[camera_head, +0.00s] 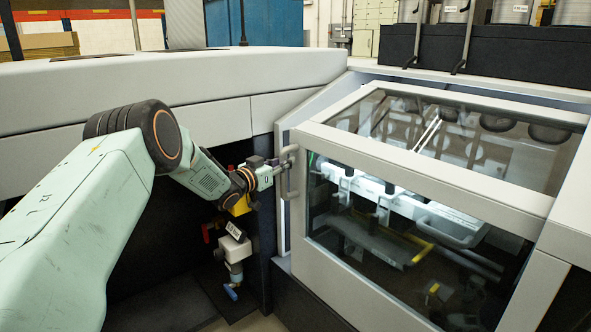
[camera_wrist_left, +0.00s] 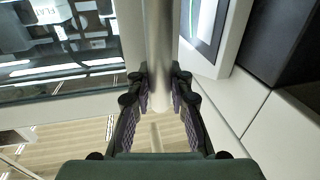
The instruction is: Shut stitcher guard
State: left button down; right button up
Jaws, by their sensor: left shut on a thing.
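The stitcher guard (camera_head: 440,184) is a pale grey frame with large clear panes, on the right of the head view. Its bar handle (camera_head: 284,182) stands upright at the guard's left edge. My left gripper (camera_head: 279,167) reaches in from the left and is shut on this handle near its upper part. In the left wrist view the handle (camera_wrist_left: 158,45) runs between the two fingers of the gripper (camera_wrist_left: 159,92). I cannot tell whether the guard sits fully against its frame. My right gripper is not in view.
Stitching parts (camera_head: 405,225) show lit behind the panes. A long pale machine housing (camera_head: 180,85) stands at the left and back. A valve with a blue lever (camera_head: 231,291) is below my left gripper. Metal canisters (camera_head: 510,12) stand on a dark ledge at the top right.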

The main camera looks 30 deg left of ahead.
pick_arm(q)
jog(key=shift+w+a+f, duration=0.2)
jog(key=shift+a, duration=0.6)
jog(key=c, duration=1.3)
grip_release()
jog(key=shift+r, duration=0.1)
jog(key=shift+o, duration=0.5)
jog(key=shift+d, duration=0.15)
